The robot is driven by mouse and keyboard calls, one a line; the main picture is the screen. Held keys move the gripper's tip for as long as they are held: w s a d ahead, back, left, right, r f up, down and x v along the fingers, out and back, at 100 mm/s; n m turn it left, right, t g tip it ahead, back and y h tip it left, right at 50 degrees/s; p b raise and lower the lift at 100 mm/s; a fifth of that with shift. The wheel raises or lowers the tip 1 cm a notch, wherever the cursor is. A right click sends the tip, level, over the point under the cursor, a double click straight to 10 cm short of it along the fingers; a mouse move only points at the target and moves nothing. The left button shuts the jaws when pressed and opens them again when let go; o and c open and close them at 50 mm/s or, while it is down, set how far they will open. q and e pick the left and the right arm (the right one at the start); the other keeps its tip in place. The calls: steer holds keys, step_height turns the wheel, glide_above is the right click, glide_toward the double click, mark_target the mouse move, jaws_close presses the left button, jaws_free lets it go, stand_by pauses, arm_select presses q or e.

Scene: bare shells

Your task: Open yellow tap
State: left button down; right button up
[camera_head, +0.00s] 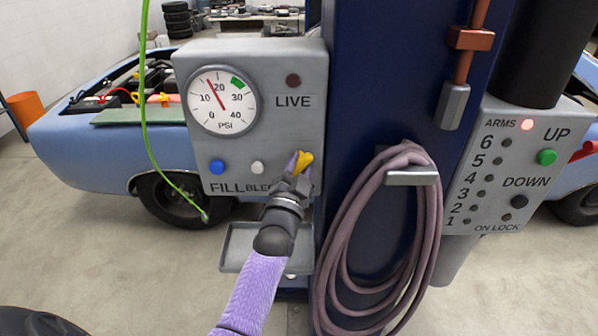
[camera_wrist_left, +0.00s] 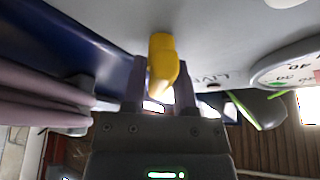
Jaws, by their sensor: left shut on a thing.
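The yellow tap (camera_head: 304,162) sits at the lower right of a grey gauge panel (camera_head: 290,59), to the right of the white button. My left gripper (camera_head: 297,163) is at the tap, with its arm coming up from below in the head view. In the left wrist view the yellow tap (camera_wrist_left: 162,65) stands between the two fingers of my left gripper (camera_wrist_left: 160,85), which are shut on it. The gripper partly covers the tap and the panel lettering beside it in the head view. My right gripper is not in view.
A round PSI gauge (camera_head: 222,101), blue button (camera_head: 217,167) and white button (camera_head: 257,167) are on the panel. A coiled hose (camera_head: 333,246) hangs on the blue column (camera_head: 367,75) to the right. A grey tray (camera_head: 236,246) is below; a green hose (camera_head: 146,100) hangs left.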

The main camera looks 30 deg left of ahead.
arm_select(q)
steer(key=n+y, duration=0.1)
steer(key=n, duration=0.2)
steer(key=n+y+b, duration=0.1)
steer(key=n+y, duration=0.1)
steer(key=n, duration=0.1)
steer(key=shift+f, duration=0.1)
steer(key=shift+n+g+y+b, duration=0.65)
steer(key=shift+n+y, duration=0.75)
steer(key=shift+n, duration=1.5)
steer(key=shift+c, duration=2)
jaws_free()
